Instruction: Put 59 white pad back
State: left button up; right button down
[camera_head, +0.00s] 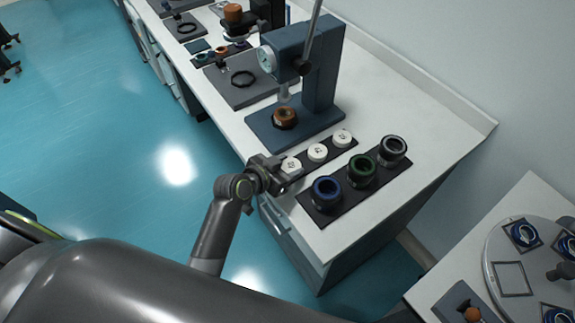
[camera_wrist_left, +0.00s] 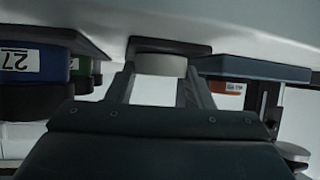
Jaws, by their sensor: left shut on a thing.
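My left gripper (camera_head: 284,172) is at the near end of a dark strip (camera_head: 304,160) on the white bench, shut on a white pad (camera_head: 291,165). In the left wrist view the pad (camera_wrist_left: 161,65) is between the two fingers, against or very close to the dark strip; I cannot tell if it rests on it. Two more white pads, a middle one (camera_head: 317,152) and a far one (camera_head: 342,138), sit on the same strip. The pad numbers are too small to read. My right gripper is not in view.
A round turntable (camera_head: 505,245) is at far right.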

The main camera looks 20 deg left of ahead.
pick_arm(q)
jog(key=shift+f, duration=0.1)
jog(key=o, duration=1.1)
jog(key=shift+c, duration=0.2)
jog(key=shift+r, duration=0.25)
jog(key=shift+s+a, duration=0.15)
jog(key=shift+s, duration=0.15)
jog(key=b+v, duration=0.1)
jog(key=v, duration=1)
jog(key=shift+s+r, duration=0.15)
